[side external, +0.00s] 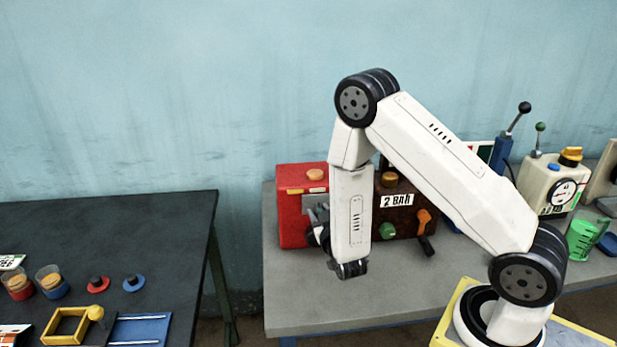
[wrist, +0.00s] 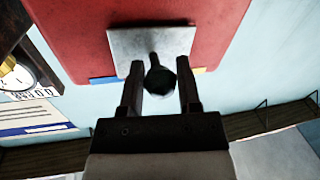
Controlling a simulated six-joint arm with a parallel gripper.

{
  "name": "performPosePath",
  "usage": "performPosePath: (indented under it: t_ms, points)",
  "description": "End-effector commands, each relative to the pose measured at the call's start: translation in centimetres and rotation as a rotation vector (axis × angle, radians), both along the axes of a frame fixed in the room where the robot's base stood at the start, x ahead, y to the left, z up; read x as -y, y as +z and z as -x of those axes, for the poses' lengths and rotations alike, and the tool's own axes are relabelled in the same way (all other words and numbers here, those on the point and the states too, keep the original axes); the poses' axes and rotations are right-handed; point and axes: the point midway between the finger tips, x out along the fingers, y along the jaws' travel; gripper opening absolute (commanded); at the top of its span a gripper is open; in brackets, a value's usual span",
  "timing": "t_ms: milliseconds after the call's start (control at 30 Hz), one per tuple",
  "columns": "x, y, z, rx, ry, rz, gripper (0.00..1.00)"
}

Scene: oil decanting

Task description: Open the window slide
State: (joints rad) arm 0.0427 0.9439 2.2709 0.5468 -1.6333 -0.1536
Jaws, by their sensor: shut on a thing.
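The window slide is a grey metal plate (wrist: 178,40) with a dark round knob (wrist: 161,81) on a short stem, set on the front of the red box (wrist: 75,40). In the wrist view my gripper (wrist: 160,68) has one finger on each side of the knob and is shut on it. In the side external view the red box (side external: 291,232) stands on the grey bench, and my gripper (side external: 316,228) is at its right front side. My wrist hides much of the slide there, and the knob cannot be made out.
A brown box marked 2 BAR (side external: 397,203) stands right of the red box, with a green knob (side external: 388,231) and an orange handle (side external: 424,218). A pale gauge unit (side external: 548,186) and green beaker (side external: 582,238) are further right. The grey bench front (side external: 310,305) is clear.

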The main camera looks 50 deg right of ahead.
Motion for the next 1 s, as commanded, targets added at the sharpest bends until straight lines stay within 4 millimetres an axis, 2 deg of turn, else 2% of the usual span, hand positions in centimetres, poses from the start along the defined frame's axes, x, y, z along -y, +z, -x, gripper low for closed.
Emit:
performPosePath:
  t_ms: [800, 1000]
  points:
    - [-0.02, -0.06, 0.08, -0.002, 0.0, 0.0, 0.0]
    - [-0.81, -0.08, -0.74, -0.002, 0.004, 0.002, 0.0]
